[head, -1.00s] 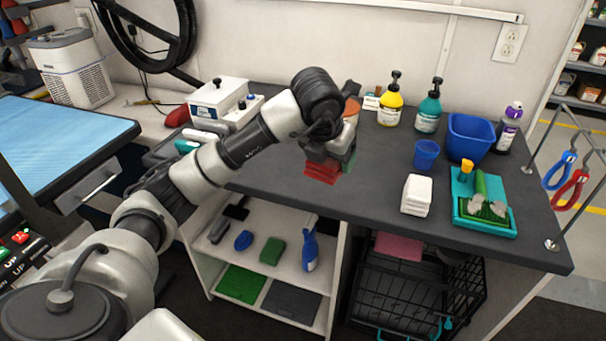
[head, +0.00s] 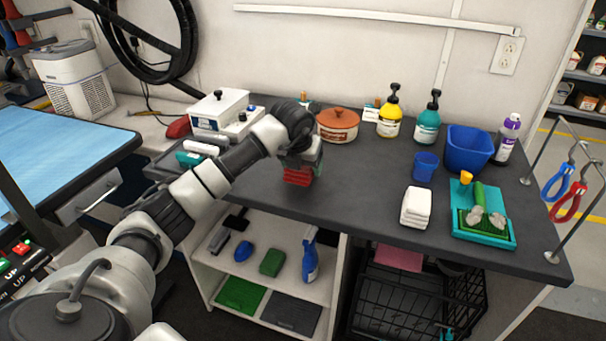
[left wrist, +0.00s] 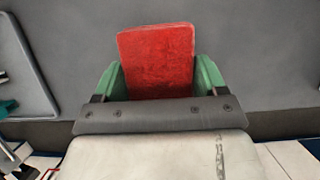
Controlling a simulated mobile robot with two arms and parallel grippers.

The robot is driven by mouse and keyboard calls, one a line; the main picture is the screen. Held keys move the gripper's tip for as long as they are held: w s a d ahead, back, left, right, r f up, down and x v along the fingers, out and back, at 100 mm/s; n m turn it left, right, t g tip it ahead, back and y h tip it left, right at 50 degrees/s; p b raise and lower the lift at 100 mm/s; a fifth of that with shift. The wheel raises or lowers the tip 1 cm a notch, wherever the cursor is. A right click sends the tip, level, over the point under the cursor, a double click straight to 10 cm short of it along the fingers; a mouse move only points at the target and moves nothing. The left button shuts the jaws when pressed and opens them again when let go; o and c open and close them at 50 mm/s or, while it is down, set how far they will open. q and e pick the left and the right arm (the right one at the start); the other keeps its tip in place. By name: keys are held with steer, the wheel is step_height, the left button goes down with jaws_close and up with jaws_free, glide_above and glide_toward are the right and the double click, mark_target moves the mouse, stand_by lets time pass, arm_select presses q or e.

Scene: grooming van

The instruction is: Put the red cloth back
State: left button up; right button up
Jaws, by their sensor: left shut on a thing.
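My left gripper (head: 300,160) is over the grey counter near its front edge, with its jaws shut on the red cloth (head: 297,177). The cloth looks like a folded stack hanging below the jaws. In the left wrist view the red cloth (left wrist: 157,62) sits between the two green fingers (left wrist: 160,80), with the grey counter beyond it. Whether the cloth touches the counter I cannot tell. My right gripper is not in view.
An orange-lidded pot (head: 338,125) stands behind the gripper. A white device (head: 219,111) is at the left. The counter's middle is clear.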

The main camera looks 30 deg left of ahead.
arm_select(q)
steer(key=shift+f, duration=1.7)
steer(key=o, duration=0.9)
steer(key=shift+f, duration=0.1)
steer(key=v, duration=1.2)
steer(key=shift+s, duration=0.15)
steer(key=shift+d, duration=0.15)
